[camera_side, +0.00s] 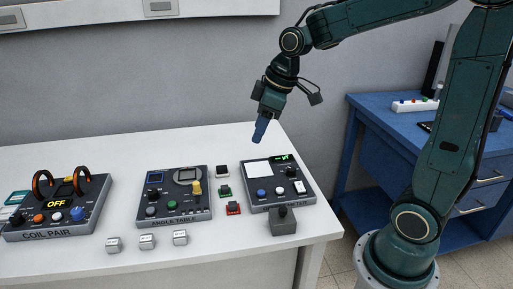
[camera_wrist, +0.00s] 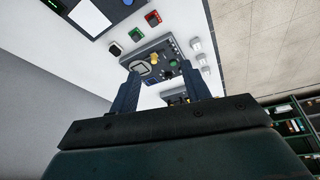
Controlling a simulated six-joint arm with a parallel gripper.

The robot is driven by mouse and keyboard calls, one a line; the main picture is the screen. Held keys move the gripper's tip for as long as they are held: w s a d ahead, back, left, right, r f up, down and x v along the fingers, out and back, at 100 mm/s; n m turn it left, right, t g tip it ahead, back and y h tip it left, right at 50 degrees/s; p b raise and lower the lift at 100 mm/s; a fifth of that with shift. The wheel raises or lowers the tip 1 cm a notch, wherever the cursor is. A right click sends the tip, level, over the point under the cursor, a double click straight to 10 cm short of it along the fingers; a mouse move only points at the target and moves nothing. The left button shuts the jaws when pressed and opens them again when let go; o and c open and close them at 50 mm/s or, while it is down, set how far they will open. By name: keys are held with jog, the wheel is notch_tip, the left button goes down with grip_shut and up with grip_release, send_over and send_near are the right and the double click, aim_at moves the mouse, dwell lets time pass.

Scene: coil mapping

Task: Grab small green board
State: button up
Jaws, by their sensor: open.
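The small green board (camera_side: 225,191) lies on the white table between the angle table unit and the right-hand device. It also shows near the top of the wrist view (camera_wrist: 135,34). My gripper (camera_side: 259,138) is in the air above and behind the right-hand device, up and to the right of the green board and well apart from it. In the wrist view its two blue fingers (camera_wrist: 160,80) are spread with nothing held between them.
A black-and-white small board (camera_side: 222,171) and a red one (camera_side: 233,208) lie close to the green board. The angle table (camera_side: 174,193) stands left, the right-hand device (camera_side: 278,184) right. Several small white blocks (camera_side: 147,242) and a grey block (camera_side: 283,222) stand in front.

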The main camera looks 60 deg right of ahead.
jog(key=w+d+f+n+y, duration=0.1)
jog(key=w+d+f+n, duration=0.1)
jog(key=w+d+f, duration=0.2)
jog(key=w+d+f+n+y, duration=0.1)
jog(key=w+d+f, duration=0.3)
jog(key=w+f, duration=0.4)
notch_tip(320, 180, down, 3)
jog(key=shift+d+f+n+g, duration=0.1)
jog(key=shift+d+n+g, duration=0.1)
jog(key=shift+n+g, duration=0.3)
jog(key=shift+w, duration=0.1)
send_over(225, 186)
jog(key=s+d, duration=0.2)
jog(key=shift+a+f, duration=0.1)
jog(key=shift+f, duration=3.8)
jog(key=shift+x, duration=2.6)
jog(key=shift+w+a+r, duration=0.1)
jog(key=shift+w, duration=0.05)
jog(key=shift+c, duration=0.5)
grip_shut()
